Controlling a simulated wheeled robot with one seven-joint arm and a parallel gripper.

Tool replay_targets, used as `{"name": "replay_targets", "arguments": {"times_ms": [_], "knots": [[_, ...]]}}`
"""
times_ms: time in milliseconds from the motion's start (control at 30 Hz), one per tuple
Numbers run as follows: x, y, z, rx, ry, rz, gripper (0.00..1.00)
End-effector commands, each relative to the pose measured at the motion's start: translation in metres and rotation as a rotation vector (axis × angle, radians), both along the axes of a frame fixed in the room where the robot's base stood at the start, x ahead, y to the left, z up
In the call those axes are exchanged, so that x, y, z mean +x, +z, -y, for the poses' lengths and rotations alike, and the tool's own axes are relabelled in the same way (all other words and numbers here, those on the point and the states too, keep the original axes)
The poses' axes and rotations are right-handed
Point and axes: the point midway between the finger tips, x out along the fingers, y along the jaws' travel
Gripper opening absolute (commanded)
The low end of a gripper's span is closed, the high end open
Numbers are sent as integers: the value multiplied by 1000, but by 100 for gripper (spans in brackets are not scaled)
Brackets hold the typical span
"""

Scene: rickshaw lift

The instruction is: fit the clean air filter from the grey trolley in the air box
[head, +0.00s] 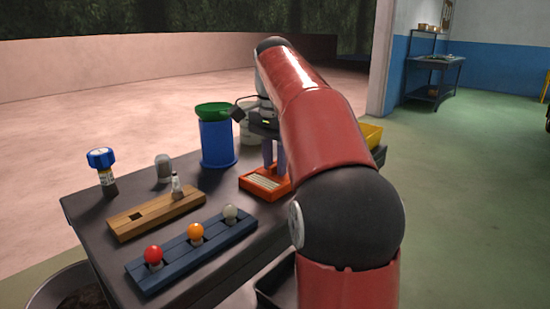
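The air filter (265,183), an orange frame with cream pleats, lies on the grey trolley (95,221) near its right side. My gripper (275,170) points down over the filter's far part. Its two grey fingers reach down to the filter or just behind it. I cannot tell whether they touch it or grip a part of it. My red arm hides the area right of the filter. I see nothing that I can make out as the air box.
A blue bin with a green top (217,140), a blue-capped bottle (103,172), a wooden block (150,216) and a blue rack with three bulbs (185,250) stand on the trolley. A yellow container (371,135) shows behind my arm. Open floor lies to the right.

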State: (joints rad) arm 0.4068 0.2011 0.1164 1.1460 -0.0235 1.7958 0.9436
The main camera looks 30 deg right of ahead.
Motion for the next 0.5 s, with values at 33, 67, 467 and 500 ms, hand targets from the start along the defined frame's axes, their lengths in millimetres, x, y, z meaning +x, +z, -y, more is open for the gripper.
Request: {"name": "replay_targets", "arguments": {"times_ms": [33,67,467,500], "knots": [[0,0,0,0,0,0,25],[0,0,0,0,0,0,25],[0,1,0,0,0,0,0],[0,1,0,-1,0,0,0]]}}
